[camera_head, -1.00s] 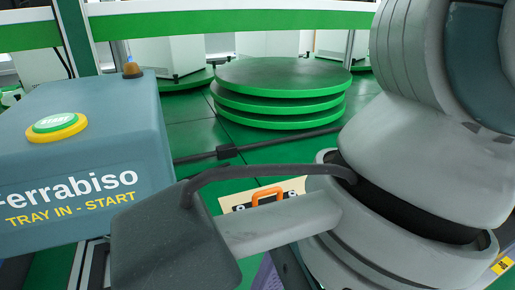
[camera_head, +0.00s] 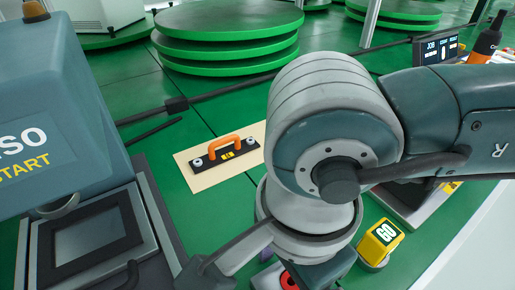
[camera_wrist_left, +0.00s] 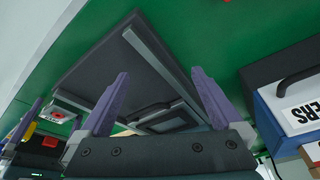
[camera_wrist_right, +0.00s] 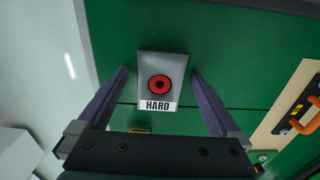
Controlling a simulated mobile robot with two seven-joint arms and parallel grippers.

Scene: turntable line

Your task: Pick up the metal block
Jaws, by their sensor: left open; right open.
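The metal block (camera_wrist_right: 150,62) is a grey block with a red round mark and a "HARD" label. In the right wrist view it lies between the open purple fingers of my right gripper (camera_wrist_right: 159,72), with green floor showing on both sides; contact is not seen. In the head view only a part of the block (camera_head: 272,279) shows at the bottom edge, under my right arm. My left gripper (camera_wrist_left: 160,73) is open and empty in the left wrist view, pointing at a dark panel. It cannot be made out in the head view.
A black plate with an orange handle (camera_head: 223,147) lies on a beige board (camera_head: 188,177). A yellow "GO" button box (camera_head: 381,240) stands right of my right arm. A blue-grey console (camera_head: 70,110) and screen (camera_head: 90,243) are at left. Stacked green discs (camera_head: 228,38) stand behind.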

